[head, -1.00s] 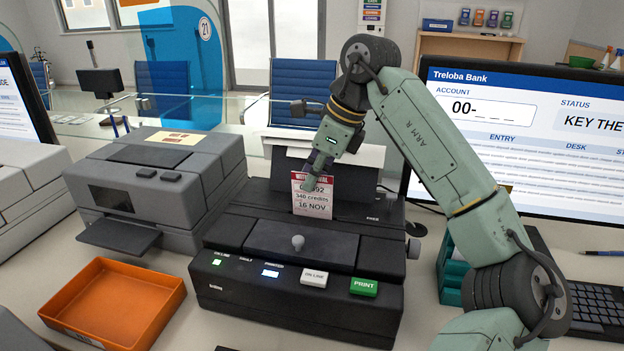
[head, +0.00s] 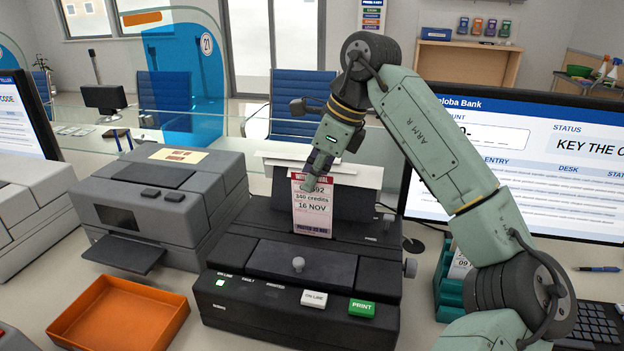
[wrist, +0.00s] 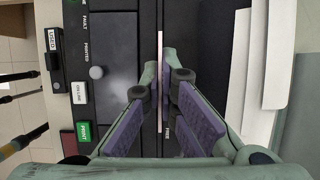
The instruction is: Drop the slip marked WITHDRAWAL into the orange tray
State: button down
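The slip (head: 312,217) is white with a pink-red heading band that my gripper partly covers; it reads 340 credits, 16 NOV. My gripper (head: 317,184) is shut on its upper part and holds it upright, just above or at the slot of the black printer (head: 300,285); I cannot tell whether its lower edge is clear. In the wrist view the slip (wrist: 161,50) shows edge-on as a thin pink line between the fingertips (wrist: 160,77). The orange tray (head: 118,313) lies empty on the counter at lower left.
A grey machine (head: 160,205) with a protruding shelf stands behind the tray, left of the printer. A teal rack (head: 448,290) and a monitor (head: 535,170) are at right. A glass screen edges the counter's back.

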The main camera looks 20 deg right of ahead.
jog(key=shift+r+p, duration=1.05)
jog(key=shift+r, duration=0.55)
dwell(0.7)
jog(key=shift+f+b, duration=0.8)
jog(key=shift+r, duration=0.15)
jog(key=shift+a, duration=0.1)
